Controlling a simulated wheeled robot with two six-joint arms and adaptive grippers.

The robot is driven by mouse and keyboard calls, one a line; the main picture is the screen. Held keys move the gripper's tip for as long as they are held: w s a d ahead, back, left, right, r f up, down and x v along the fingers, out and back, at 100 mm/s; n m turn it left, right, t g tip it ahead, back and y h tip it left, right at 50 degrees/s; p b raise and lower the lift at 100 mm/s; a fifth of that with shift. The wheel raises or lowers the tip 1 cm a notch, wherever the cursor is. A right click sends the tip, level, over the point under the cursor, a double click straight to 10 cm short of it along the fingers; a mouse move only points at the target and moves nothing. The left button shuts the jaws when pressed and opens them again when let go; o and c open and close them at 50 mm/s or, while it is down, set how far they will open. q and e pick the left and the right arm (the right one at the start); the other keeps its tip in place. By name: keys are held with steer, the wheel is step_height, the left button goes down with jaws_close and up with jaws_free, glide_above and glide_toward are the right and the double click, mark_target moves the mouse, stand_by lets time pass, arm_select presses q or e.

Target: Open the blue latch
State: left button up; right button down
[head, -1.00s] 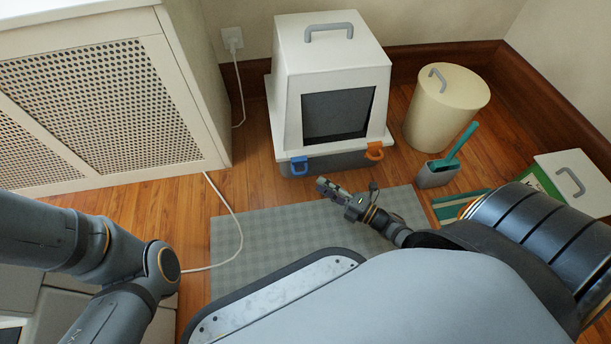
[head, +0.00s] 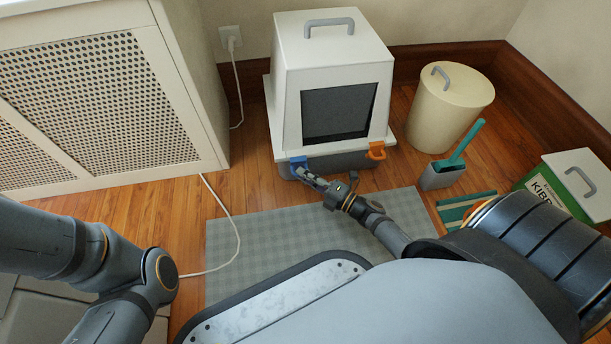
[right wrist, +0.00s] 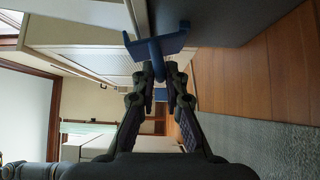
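The blue latch (head: 299,161) is on the lower front left of a white hooded litter box (head: 325,52) with a grey base. In the right wrist view the blue latch (right wrist: 157,48) has a wide plate and a narrow tab pointing down. My right gripper (head: 305,175) is at the latch. In the right wrist view its fingertips (right wrist: 160,76) are close together on both sides of the tab, seemingly touching it. An orange latch (head: 377,151) is at the box's front right. My left arm shows at the left, but its gripper is out of view.
A cream bin (head: 448,108), a scoop holder (head: 441,176) with a teal handle and a green kibble box (head: 568,190) stand to the right. A grey mat (head: 235,245) lies in front. A white cabinet (head: 110,90) and cable are at left.

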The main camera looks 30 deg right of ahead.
steer(key=shift+s+f+n+t+y+b, duration=0.2)
steer(key=shift+f+n+t+y+b, duration=0.5)
steer(key=shift+n, duration=0.5)
steer(key=c, duration=1.4)
jaws_free()
